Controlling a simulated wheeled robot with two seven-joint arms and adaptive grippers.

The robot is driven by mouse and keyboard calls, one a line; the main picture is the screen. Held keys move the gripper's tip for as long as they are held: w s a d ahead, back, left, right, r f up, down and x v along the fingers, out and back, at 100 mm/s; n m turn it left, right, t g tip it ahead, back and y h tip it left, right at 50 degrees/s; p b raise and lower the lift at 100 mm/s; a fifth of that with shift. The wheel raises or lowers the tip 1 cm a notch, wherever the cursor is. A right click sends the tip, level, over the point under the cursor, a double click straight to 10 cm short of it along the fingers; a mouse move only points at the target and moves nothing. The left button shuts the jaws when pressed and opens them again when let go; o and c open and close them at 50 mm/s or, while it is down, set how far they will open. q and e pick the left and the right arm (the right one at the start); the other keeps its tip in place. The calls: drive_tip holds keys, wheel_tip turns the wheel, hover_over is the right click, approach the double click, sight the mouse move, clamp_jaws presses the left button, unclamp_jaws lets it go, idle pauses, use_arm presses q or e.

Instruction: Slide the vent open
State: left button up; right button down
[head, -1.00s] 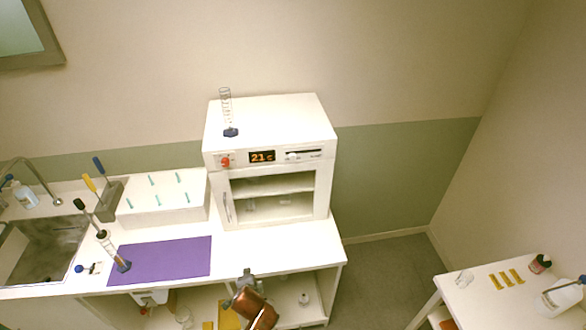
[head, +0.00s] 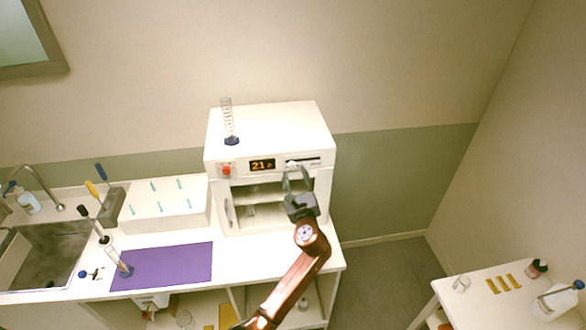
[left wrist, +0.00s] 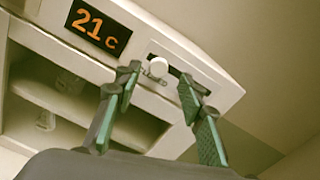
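The white oven-like box (head: 318,140) stands on the bench, with a display reading 21 on its front panel. To the right of the display is the vent slider, a white knob (left wrist: 158,67) at the left end of a dark slot (left wrist: 178,73). In the head view the knob (head: 291,163) sits just above my left fingertips. My left gripper (head: 296,172) is open and empty in front of the panel. In the left wrist view its fingertips (left wrist: 160,80) lie on either side of the knob, apart from each other; I cannot tell whether either touches it. My right gripper is out of view.
A red knob (head: 226,170) is left of the display (left wrist: 97,25). A glass cylinder (head: 228,120) stands on top of the box. A purple mat (head: 170,266), a white rack (head: 165,205) and a sink are to the left. A side table (head: 500,300) is at right.

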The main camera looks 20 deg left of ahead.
sight(292, 166)
use_arm(q)
drive_tip(key=shift+x, duration=1.95)
drive_tip(key=shift+s, duration=0.1)
drive_tip(key=shift+c, duration=0.5)
clamp_jaws()
